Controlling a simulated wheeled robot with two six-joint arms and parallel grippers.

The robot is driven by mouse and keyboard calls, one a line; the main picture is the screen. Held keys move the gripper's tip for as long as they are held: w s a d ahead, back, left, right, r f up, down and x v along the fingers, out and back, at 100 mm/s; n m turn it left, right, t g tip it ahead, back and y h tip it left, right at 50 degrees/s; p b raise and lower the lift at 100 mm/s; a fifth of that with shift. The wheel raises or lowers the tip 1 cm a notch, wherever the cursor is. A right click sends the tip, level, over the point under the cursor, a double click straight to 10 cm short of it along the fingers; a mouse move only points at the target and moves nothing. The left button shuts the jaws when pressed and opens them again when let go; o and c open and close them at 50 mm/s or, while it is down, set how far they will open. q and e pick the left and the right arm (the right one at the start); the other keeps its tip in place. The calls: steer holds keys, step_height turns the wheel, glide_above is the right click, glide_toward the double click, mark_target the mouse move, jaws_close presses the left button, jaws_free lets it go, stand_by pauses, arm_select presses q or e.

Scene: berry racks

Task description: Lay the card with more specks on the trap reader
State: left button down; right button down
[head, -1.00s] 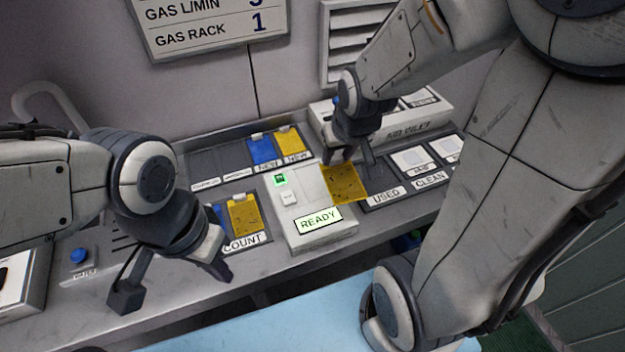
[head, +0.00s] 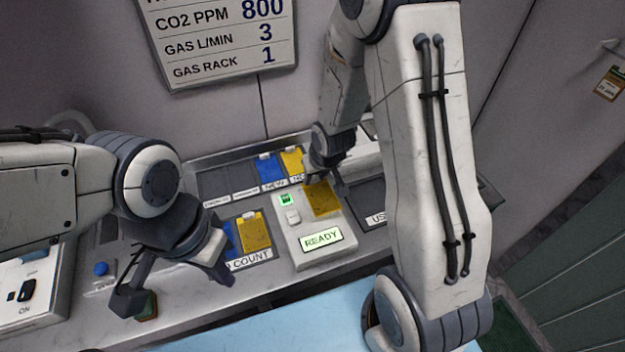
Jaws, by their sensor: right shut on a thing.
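The trap reader (head: 325,259) is a white box with a lit READY display and a green light. A yellow card with small dark specks (head: 322,203) is over the reader's upper right face; I cannot tell whether it touches. My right gripper (head: 323,181) is shut on this card at its far edge. Another yellow card (head: 257,236) lies in the COUNT tray beside a blue card (head: 230,238) partly hidden behind my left arm. Their specks are too small to compare. My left gripper (head: 180,287) is open and empty over the bench front.
The USED tray (head: 368,197) right of the reader looks empty where visible. My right arm hides the bench beyond. A blue button (head: 101,269) is at left.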

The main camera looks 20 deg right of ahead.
mark_target(313, 183)
steer(key=shift+w+d+f, duration=0.1)
steer(key=shift+w+f, duration=0.3)
steer(key=shift+w, duration=0.25)
steer(key=shift+w+f, duration=0.35)
steer(key=shift+w, duration=0.25)
step_height(313, 183, down, 4)
steer(key=b, duration=0.4)
steer(key=shift+f, duration=0.1)
steer(key=c, duration=0.5)
jaws_free()
